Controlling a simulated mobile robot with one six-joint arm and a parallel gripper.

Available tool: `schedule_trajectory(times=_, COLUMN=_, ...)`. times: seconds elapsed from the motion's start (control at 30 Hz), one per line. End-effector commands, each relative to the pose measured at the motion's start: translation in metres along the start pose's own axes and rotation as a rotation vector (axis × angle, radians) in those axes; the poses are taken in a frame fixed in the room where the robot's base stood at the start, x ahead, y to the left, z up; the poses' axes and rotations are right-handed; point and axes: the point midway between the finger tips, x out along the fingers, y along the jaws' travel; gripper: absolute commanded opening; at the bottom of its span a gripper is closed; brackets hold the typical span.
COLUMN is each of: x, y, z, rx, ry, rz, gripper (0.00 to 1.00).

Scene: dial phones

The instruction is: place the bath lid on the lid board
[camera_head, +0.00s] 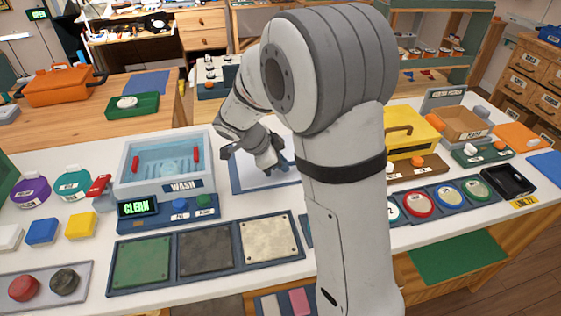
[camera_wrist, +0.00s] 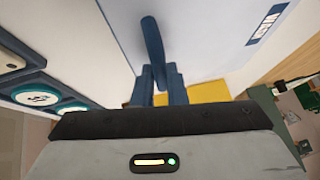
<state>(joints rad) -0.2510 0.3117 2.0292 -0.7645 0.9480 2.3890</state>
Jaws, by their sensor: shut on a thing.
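My gripper (camera_head: 268,160) is low over a pale panel with a blue edge (camera_head: 240,184), right of the wash bath. In the wrist view my gripper's fingers (camera_wrist: 158,88) are shut on a blue bar-like handle (camera_wrist: 152,40), which I take to be the bath lid's. A wide pale surface (camera_wrist: 205,35) lies beyond it. I cannot tell lid from lid board here, nor whether they touch. My arm hides the panel's right side. The wash bath (camera_head: 122,170) stands uncovered, with bluish water and two red clips showing.
A sign reading CLEAN (camera_head: 138,209) stands before the bath. Three framed plates (camera_head: 207,252) lie at the front. Right of my arm are a yellow box (camera_head: 412,130), round dials (camera_head: 447,197) and a black tray (camera_head: 508,182).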

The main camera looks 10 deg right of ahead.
Motion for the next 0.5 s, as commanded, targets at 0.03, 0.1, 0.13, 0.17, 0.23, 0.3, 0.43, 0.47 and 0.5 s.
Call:
schedule_trajectory(times=0.03, x=0.0010, y=0.0002, z=0.0008, rx=0.000, ry=0.000, rz=0.000, gripper=0.13)
schedule_trajectory(times=0.1, x=0.0002, y=0.0000, z=0.0004, rx=0.000, ry=0.000, rz=0.000, gripper=0.18)
schedule_trajectory(times=0.13, x=0.0001, y=0.0000, z=0.0004, rx=0.000, ry=0.000, rz=-0.001, gripper=0.21)
schedule_trajectory(times=0.17, x=0.0001, y=-0.0001, z=0.0004, rx=0.000, ry=0.000, rz=-0.001, gripper=0.23)
schedule_trajectory(times=0.23, x=0.0000, y=-0.0001, z=0.0005, rx=-0.001, ry=0.000, rz=-0.001, gripper=0.29)
schedule_trajectory(times=0.3, x=-0.0001, y=-0.0001, z=0.0005, rx=-0.001, ry=0.000, rz=-0.001, gripper=0.34)
schedule_trajectory(times=0.43, x=-0.0002, y=-0.0001, z=0.0006, rx=-0.001, ry=0.000, rz=-0.001, gripper=0.34)
schedule_trajectory(times=0.47, x=-0.0003, y=-0.0001, z=0.0006, rx=-0.001, ry=0.000, rz=-0.001, gripper=0.34)
schedule_trajectory(times=0.5, x=-0.0005, y=-0.0002, z=0.0006, rx=-0.001, ry=0.000, rz=-0.001, gripper=0.34)
